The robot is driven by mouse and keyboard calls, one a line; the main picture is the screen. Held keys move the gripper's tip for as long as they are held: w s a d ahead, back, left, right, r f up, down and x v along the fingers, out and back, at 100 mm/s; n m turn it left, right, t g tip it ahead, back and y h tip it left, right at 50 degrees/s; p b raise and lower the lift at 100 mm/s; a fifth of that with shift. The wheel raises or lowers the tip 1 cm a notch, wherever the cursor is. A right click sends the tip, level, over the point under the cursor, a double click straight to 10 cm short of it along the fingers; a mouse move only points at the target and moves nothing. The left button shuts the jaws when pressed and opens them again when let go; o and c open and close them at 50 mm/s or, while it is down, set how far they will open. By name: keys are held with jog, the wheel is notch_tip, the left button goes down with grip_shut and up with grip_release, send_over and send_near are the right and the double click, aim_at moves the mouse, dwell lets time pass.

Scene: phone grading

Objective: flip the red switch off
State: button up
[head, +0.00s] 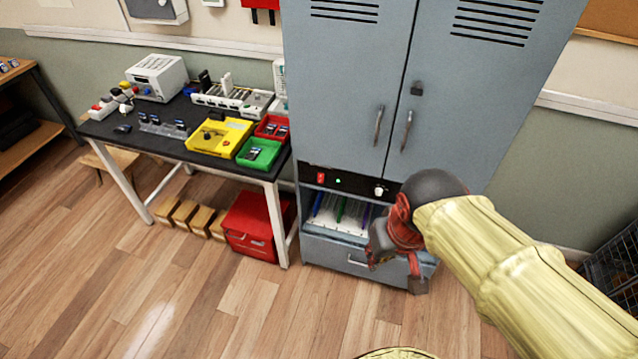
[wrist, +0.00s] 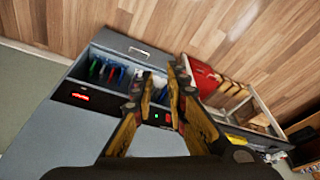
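The red switch (head: 320,177) sits at the left end of the black control panel (head: 352,184) on the grey cabinet. A small lit green light (head: 338,181) is just right of it. In the wrist view, the green light (wrist: 157,115) shows between my fingers, with a small reddish spot, likely the switch (wrist: 168,118), beside it. My gripper (head: 397,268) is open and empty, in front of the cabinet's lower part, right of and lower than the switch in the head view. I cannot tell the switch's position.
A white knob (head: 379,190) is on the panel; a red display (wrist: 80,97) shows in the wrist view. Below are an open shelf with coloured items and a drawer (head: 345,258). A dark worktable (head: 180,150) with trays stands left, a red toolbox (head: 255,226) beneath. The floor in front is clear.

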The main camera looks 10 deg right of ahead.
jog(key=w+f+g+p, duration=0.1)
jog(key=f, duration=0.1)
jog(key=w+d+f+g+p, duration=0.1)
jog(key=f, duration=0.1)
jog(key=w+d+f+g, duration=0.1)
jog(key=f, duration=0.2)
jog(key=shift+p, duration=0.4)
grip_shut()
jog(key=w+f+n+t+p, duration=0.1)
jog(key=w+f+n+p, duration=0.3)
jog(key=f, duration=0.8)
jog(key=w+d+f+n+t+y+p, duration=0.1)
jog(key=w+f+n+t, duration=0.15)
jog(key=w+f, duration=0.65)
jog(key=w+f+n+t+p, duration=0.1)
jog(key=w+f+n+p, duration=0.15)
jog(key=f, duration=1.15)
jog(key=w+a+n+t+y, duration=0.2)
jog(key=w+a+n+t, duration=0.1)
jog(key=w+n+t, duration=0.3)
jog(key=w+a+r+n+t+y, duration=0.1)
jog(key=w+r+n+t, duration=0.4)
jog(key=r, duration=0.9)
jog(key=w, duration=0.3)
jog(key=shift+w+a+y, duration=0.2)
jog(key=shift+a+y, duration=0.1)
jog(key=shift+a, duration=0.05)
